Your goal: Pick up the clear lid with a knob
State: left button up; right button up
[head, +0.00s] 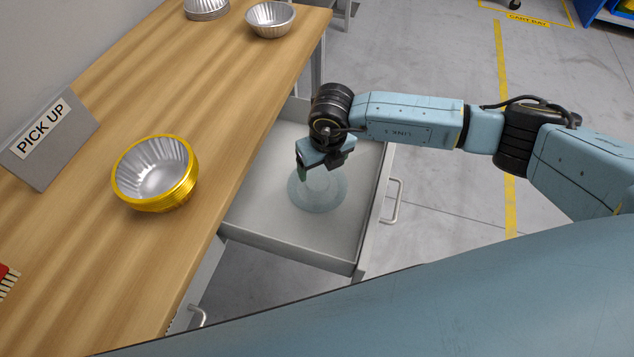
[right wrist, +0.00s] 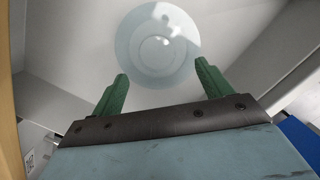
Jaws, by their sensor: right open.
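The clear lid (head: 318,198) lies in the open drawer under the table edge. It is round and see-through, pale against the drawer floor. In the right wrist view the lid (right wrist: 157,70) shows as pale rings, with its small knob near the middle. My right gripper (head: 318,172) is over the lid and covers part of it in the head view. Its two green fingers (right wrist: 160,85) are spread apart with nothing between them, and the lid lies beyond the fingertips. I cannot tell the exact height gap. My left gripper is not in view.
The drawer (head: 275,232) has raised walls around the lid and a handle (head: 392,202) on its front. On the wooden table (head: 95,265) stand a yellow-rimmed stack of foil cups (head: 156,172), more foil cups (head: 270,18) at the back and a PICK UP sign (head: 48,138).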

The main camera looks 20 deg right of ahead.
aim_at(318, 180)
jog(key=shift+f, duration=0.55)
jog(key=shift+w+a+f, duration=0.1)
jog(key=shift+f, duration=0.45)
jog(key=f, duration=0.2)
jog(key=f+b, duration=0.1)
jog(key=shift+w+a+f, duration=0.25)
jog(key=shift+w+f, duration=0.05)
jog(key=shift+f, duration=0.4)
jog(key=shift+c, duration=1)
jog(key=shift+w, duration=0.1)
jog(key=c, duration=0.7)
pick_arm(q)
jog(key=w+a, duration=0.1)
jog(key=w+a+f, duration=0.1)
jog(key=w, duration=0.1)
pick_arm(e)
jog(key=shift+c, duration=0.8)
